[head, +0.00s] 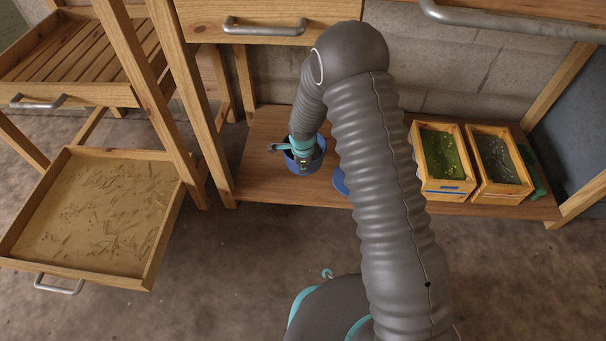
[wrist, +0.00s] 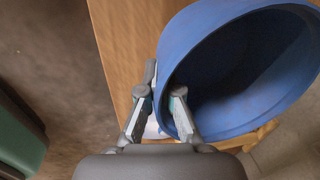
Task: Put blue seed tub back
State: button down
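The blue seed tub (head: 318,163) is at the lower wooden shelf (head: 262,190), left of my arm in the head view. I cannot tell whether it rests on the shelf or is slightly raised. It fills the right of the wrist view (wrist: 225,75), its open mouth facing the camera and its inside dark. My gripper (head: 302,160) is at the tub's near rim. In the wrist view my gripper (wrist: 165,90) has one finger outside the wall and one inside, closed on it. In the head view the arm hides part of the tub.
A blue round piece (head: 340,181) shows partly behind my arm on the shelf. Two wooden boxes (head: 443,187) (head: 502,190) stand on the right of the shelf. A pulled-out wooden tray (head: 143,272) with straw-like bits is at the left. A drawer (head: 260,32) is above.

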jog(key=shift+f, duration=1.9)
jog(key=shift+f+b, duration=0.15)
jog(key=shift+b, duration=0.25)
jog(key=c, duration=1.3)
grip_release()
jog(key=r, duration=0.4)
jog(key=s+r+p, duration=0.1)
jog(key=r, duration=0.3)
jog(key=s+r+p, duration=0.1)
jog(key=r, duration=0.3)
jog(key=shift+r, duration=0.1)
